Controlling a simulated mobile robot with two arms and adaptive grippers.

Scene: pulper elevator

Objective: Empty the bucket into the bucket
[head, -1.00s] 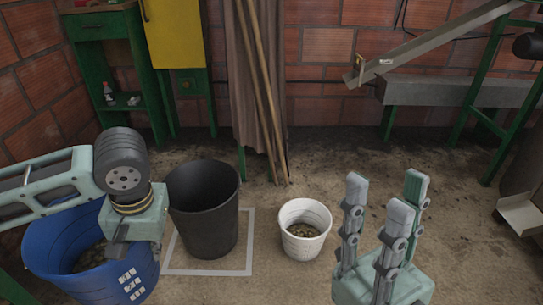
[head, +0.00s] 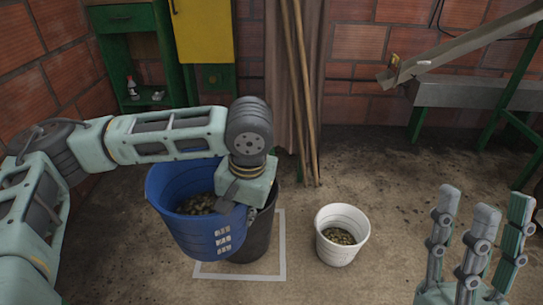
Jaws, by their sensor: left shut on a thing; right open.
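A blue bucket (head: 190,235) with brown, lumpy contents is raised, tilted slightly, in the left middle of the head view. My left gripper (head: 240,198) is shut on its right rim. A black bucket (head: 263,230) stands behind it inside a white square outline on the floor; the blue bucket and my gripper hide most of it, including its inside. A smaller white bucket (head: 340,252) with similar brown contents stands upright on the floor to the right. My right gripper (head: 480,225) is open and empty at the lower right, apart from the buckets.
The white floor outline (head: 282,245) frames the black bucket. A green shelf (head: 145,100), a yellow cabinet (head: 204,30) and leaning wooden poles (head: 305,90) stand along the brick wall. A metal chute (head: 465,45) is at upper right. Floor around the white bucket is clear.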

